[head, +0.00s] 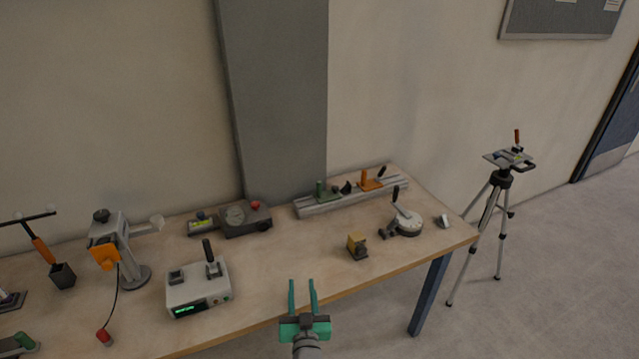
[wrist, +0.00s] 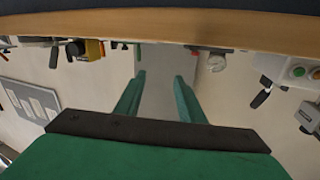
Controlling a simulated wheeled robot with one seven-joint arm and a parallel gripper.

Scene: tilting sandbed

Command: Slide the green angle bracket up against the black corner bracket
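The green angle bracket (head: 322,191) stands upright on a long grey slotted rail (head: 318,208) at the back of the table. The small black corner bracket (head: 346,188) sits on the same rail just to its right, with a small gap that seems to separate them. My gripper (head: 302,282) has two green fingers, spread apart and empty. It is in front of the table's near edge, well short of the rail.
An orange bracket with a black handle (head: 372,181) is farther right on the rail. A grey box with a lever (head: 198,287) stands left. The wooden table (head: 290,262) is bare between.

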